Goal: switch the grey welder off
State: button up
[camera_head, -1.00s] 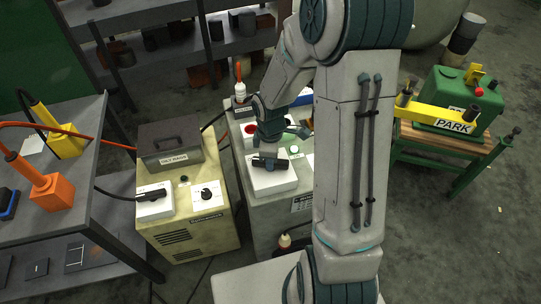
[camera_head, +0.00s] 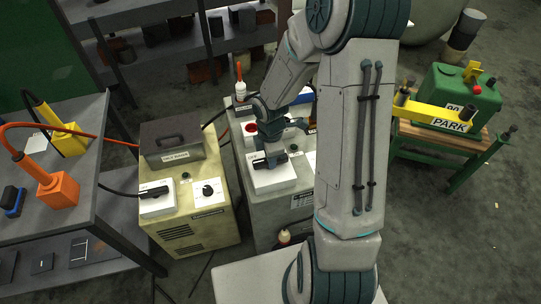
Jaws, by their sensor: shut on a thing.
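The grey welder (camera_head: 272,212) stands in the middle, partly behind my arm. Its white switch box (camera_head: 275,182) is on top at the front and carries a black rotary handle (camera_head: 256,163). A red round button (camera_head: 251,127) sits farther back on the welder's top. The lamp area beside the switch is not clear.
A yellowish welder (camera_head: 190,228) with its own black switch handle (camera_head: 153,192) stands close on the left. A bench (camera_head: 95,165) with an orange block tool (camera_head: 58,190) is farther left. A green PARK stand (camera_head: 450,155) is at right. Shelves stand behind.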

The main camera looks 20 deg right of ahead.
jog(key=o, duration=1)
notch_tip(320, 180, up, 14)
jog(key=shift+f+p, duration=0.1)
jog(key=shift+p, duration=0.5)
jog(key=shift+s+r+m+t, duration=0.55)
jog(key=shift+s+r+m, duration=1.25)
jog(key=shift+s+m, duration=1)
jog(key=shift+s+r+m+t, duration=0.5)
jog(key=shift+s+r+m, duration=1.55)
jog(key=shift+m, duration=1.2)
jog(key=shift+s+r+m+t, duration=0.55)
jog(key=shift+s+r+m, duration=1)
jog(key=shift+s+m, duration=1.4)
